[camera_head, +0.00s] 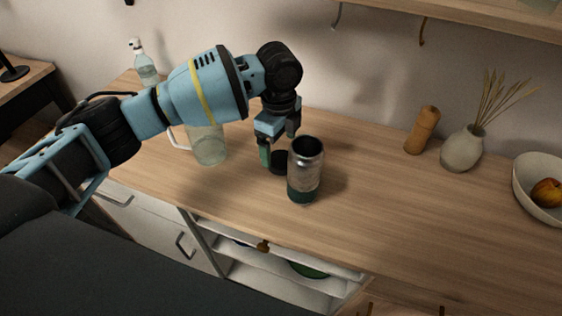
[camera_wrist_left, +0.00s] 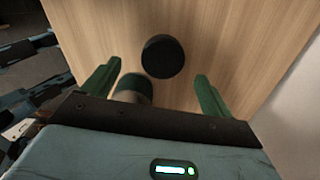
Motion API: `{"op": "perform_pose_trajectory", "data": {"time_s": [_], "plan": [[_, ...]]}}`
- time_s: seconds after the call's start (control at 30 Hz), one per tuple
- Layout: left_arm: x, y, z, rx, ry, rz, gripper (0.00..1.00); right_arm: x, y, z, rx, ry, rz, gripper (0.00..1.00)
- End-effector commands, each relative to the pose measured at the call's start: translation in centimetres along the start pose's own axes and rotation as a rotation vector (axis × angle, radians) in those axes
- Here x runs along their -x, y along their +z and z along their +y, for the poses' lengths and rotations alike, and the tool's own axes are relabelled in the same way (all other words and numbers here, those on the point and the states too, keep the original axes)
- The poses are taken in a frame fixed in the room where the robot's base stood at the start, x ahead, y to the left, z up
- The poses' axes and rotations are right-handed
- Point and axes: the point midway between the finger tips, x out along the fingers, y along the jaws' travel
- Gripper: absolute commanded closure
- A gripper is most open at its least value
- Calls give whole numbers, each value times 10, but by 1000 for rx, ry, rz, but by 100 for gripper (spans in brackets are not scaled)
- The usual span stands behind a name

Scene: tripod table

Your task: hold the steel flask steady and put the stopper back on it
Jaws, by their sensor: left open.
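The steel flask (camera_head: 305,170) stands upright on the wooden top, silver with a dark green base and a dark open mouth. The stopper, a black disc (camera_head: 281,161), lies on the wood just left of and behind the flask. In the left wrist view the stopper (camera_wrist_left: 163,56) appears between and beyond the fingertips. My left gripper (camera_head: 280,152) is open and empty, pointing down above the stopper, close beside the flask. My right gripper is not in view.
A clear glass jug (camera_head: 209,147) stands left of my left gripper, a bottle (camera_head: 146,68) farther back. A wooden mill (camera_head: 422,130), a vase (camera_head: 462,149) with dry stalks and a fruit bowl (camera_head: 524,186) stand right. The wood right of the flask is clear. Open shelving lies below the front edge.

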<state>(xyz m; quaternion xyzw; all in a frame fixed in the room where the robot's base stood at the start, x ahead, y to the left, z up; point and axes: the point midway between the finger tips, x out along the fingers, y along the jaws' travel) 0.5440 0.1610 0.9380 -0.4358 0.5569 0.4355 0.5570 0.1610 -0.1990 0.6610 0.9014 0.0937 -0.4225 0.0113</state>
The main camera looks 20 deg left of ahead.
Motion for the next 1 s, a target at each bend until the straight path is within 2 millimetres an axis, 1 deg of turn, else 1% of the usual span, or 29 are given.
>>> {"op": "perform_pose_trajectory", "data": {"time_s": [0.07, 0.3, 0.4, 0.5, 0.8, 0.87, 1.0], "plan": [[-6, -1, -1, 0, 2, -1, 14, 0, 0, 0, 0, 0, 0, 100], [-40, -6, -5, 0, 2, -1, 14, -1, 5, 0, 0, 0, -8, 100], [-48, -6, -5, 0, 1, -1, 14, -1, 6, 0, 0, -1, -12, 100], [-52, -6, -5, 0, 0, -1, 14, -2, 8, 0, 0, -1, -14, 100], [-51, -6, -5, 0, 0, -1, 14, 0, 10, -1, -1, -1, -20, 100], [-51, -6, -5, 0, 0, -1, 21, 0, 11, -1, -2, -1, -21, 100], [-51, -6, -5, 0, 0, -1, 39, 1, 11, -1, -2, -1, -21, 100]]}}
